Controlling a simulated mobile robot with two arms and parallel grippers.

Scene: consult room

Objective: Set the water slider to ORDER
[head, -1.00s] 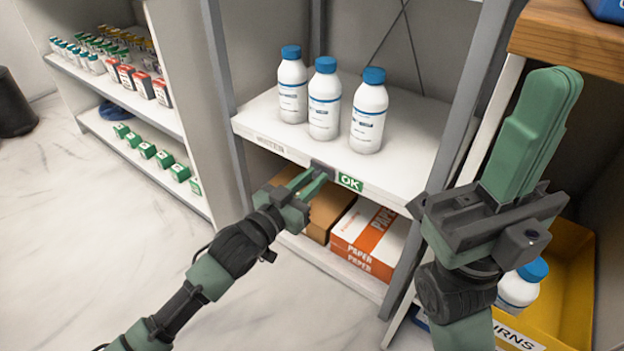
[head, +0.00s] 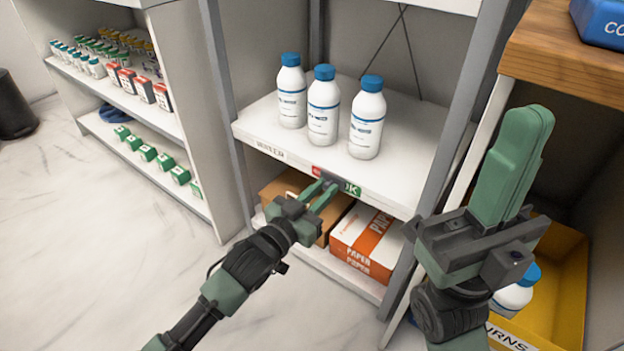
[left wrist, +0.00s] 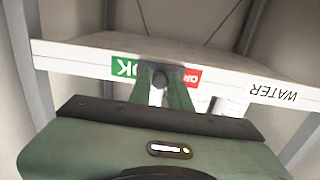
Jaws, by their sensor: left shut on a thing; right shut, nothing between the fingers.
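The water slider's dark tab (head: 331,181) is on the front edge of the shelf (head: 405,192). In the head view a red patch (head: 316,170) shows just left of it and part of the green OK label (head: 352,189) just right. In the left wrist view, which is upside down, the tab (left wrist: 160,72) stands between green OK and red letters "OR", with a WATER label (left wrist: 273,91) further right. My left gripper (head: 322,191) is shut on the tab; its fingers also show in the left wrist view (left wrist: 163,92). My right gripper (head: 510,165) is raised at the right, shut and empty.
Three white bottles (head: 322,110) with blue caps stand on the shelf above the slider. A paper box (head: 368,242) and a brown carton (head: 280,190) lie below. A yellow bin (head: 565,270) and wooden top (head: 560,50) are at right.

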